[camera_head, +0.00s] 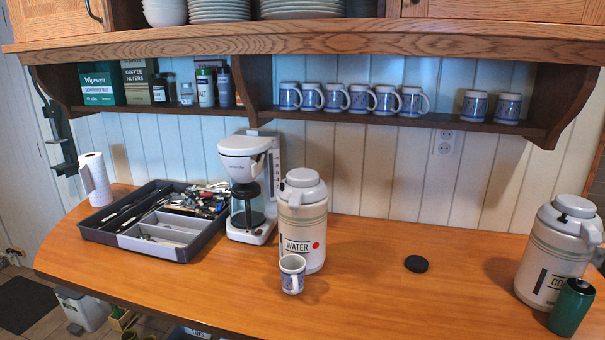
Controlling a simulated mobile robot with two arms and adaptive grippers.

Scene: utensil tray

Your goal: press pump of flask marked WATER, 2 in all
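The flask marked WATER (314,222) stands upright on the wooden counter, right of the coffee maker. It is cream with pale green bands, a red dot and a grey lid with a pump top (302,178). A white and blue patterned mug (291,279) stands upright just in front of the flask, below its spout side. Whether it holds anything cannot be told. A second similar flask (558,248) stands at the right, its label partly hidden by a green cylinder. Neither of my grippers shows in the head view.
A dark utensil tray (183,251), paper roll (95,180) and white coffee maker (247,172) stand at left. A black disc (416,263) and green cylinder (572,306) are at right. A shelf (400,118) with several mugs hangs above. The counter's middle right (450,300) is mostly clear.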

